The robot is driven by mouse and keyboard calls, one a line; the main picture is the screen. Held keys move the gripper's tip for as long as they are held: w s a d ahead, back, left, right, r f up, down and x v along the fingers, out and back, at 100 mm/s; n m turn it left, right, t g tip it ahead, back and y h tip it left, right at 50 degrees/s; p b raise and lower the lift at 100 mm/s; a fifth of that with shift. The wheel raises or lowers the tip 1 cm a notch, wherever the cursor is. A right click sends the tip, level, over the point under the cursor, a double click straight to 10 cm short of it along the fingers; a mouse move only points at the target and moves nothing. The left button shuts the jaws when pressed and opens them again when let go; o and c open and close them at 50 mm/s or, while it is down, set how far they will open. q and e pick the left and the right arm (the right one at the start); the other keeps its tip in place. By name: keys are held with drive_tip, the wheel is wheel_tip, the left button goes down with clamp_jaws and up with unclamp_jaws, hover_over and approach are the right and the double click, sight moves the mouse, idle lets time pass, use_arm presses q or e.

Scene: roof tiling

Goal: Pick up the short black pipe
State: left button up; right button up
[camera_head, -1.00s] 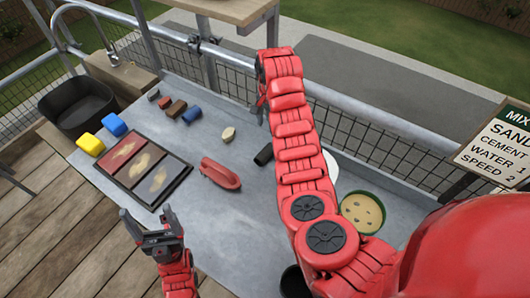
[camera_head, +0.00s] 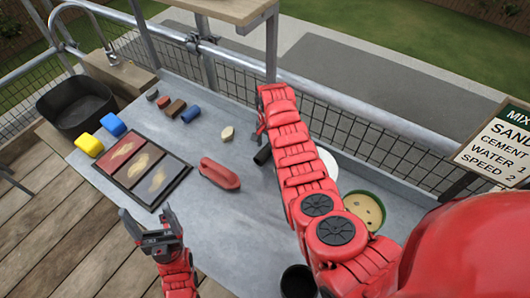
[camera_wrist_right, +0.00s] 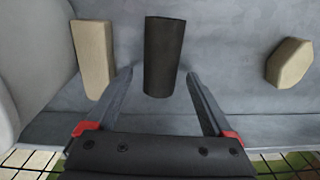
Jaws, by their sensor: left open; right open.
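The short black pipe (camera_head: 263,155) lies on the grey metal table, just left of my right arm in the head view. In the right wrist view the pipe (camera_wrist_right: 163,55) lies lengthwise between the spread fingers of my right gripper (camera_wrist_right: 160,85), with a gap on both sides. My right gripper is open and empty. In the head view the right gripper (camera_head: 262,122) is mostly hidden by its own arm. My left gripper (camera_head: 150,222) is open and empty at the table's front left edge.
In the wrist view a beige block (camera_wrist_right: 93,58) lies close beside the left finger, and a beige stone (camera_wrist_right: 289,63) lies off to the right. A red boat-shaped tool (camera_head: 219,173), a sample tray (camera_head: 145,171) and several coloured blocks (camera_head: 190,114) lie on the table (camera_head: 235,225). A rail (camera_head: 330,95) runs behind.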

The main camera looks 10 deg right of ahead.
drive_tip(key=shift+f, duration=0.2)
clamp_jaws()
idle(0.3)
drive_tip(key=shift+r, duration=0.1)
